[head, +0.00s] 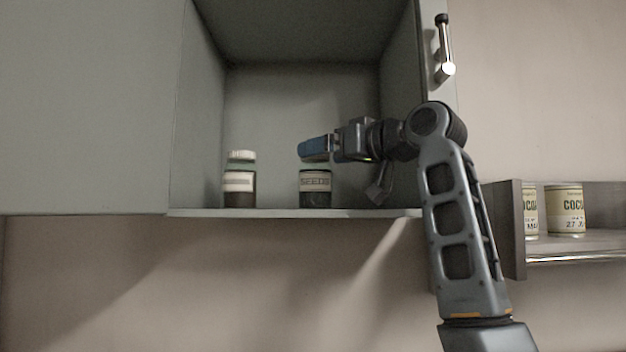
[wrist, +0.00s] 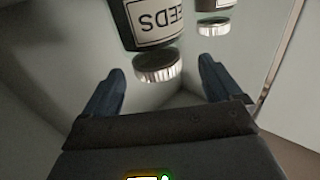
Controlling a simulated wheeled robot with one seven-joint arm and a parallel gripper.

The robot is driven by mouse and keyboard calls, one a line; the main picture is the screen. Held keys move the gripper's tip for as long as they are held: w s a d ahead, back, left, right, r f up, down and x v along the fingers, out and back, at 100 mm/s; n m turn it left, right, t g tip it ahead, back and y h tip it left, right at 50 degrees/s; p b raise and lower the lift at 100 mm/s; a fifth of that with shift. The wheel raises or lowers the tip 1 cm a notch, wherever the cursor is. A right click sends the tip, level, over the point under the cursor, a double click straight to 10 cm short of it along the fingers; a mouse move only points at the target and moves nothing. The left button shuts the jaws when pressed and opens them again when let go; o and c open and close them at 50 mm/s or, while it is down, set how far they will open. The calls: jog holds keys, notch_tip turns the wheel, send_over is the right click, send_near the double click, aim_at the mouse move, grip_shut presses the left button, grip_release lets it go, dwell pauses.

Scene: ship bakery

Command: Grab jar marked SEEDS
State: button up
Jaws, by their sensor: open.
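The jar marked SEEDS (head: 315,184) stands upright on the floor of the open cupboard, dark with a pale label. My gripper (head: 312,148) is at its top in the head view and covers its lid. In the wrist view the SEEDS jar (wrist: 155,24) appears upside down, with its ribbed metal lid (wrist: 158,67) ahead of and between the two blue fingers. My gripper (wrist: 160,88) is open and nothing is held in it. I cannot tell whether a finger touches the jar.
A second jar (head: 240,180) with a pale lid stands to the left in the cupboard; it also shows in the wrist view (wrist: 214,24). The cupboard floor (head: 270,212) between the jars is clear. Cocoa tins (head: 566,210) stand on a shelf at right.

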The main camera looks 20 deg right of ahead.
jog(key=p+x, duration=0.2)
jog(key=x, duration=0.4)
jog(key=shift+d, duration=0.2)
grip_shut()
dwell(0.6)
